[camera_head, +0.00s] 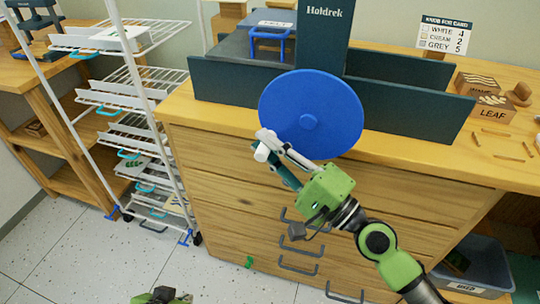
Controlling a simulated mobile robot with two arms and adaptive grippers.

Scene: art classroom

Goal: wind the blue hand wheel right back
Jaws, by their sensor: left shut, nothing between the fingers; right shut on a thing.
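The blue hand wheel (300,105) is a large disc with a small round hub, on the front of the dark teal press marked Holdrek (325,40). My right gripper (270,150) reaches up from the lower right to the wheel's lower left rim. It is shut on a short white handle (262,153) there; its fingers partly hide the handle and the rim. My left gripper (161,295) shows only at the bottom edge, low over the floor, away from the wheel. It is shut and empty.
The press stands on a wooden drawer cabinet (230,160). A white wire drying rack (130,75) is at left. A grey bin (475,268) is at lower right. The floor at lower left is clear.

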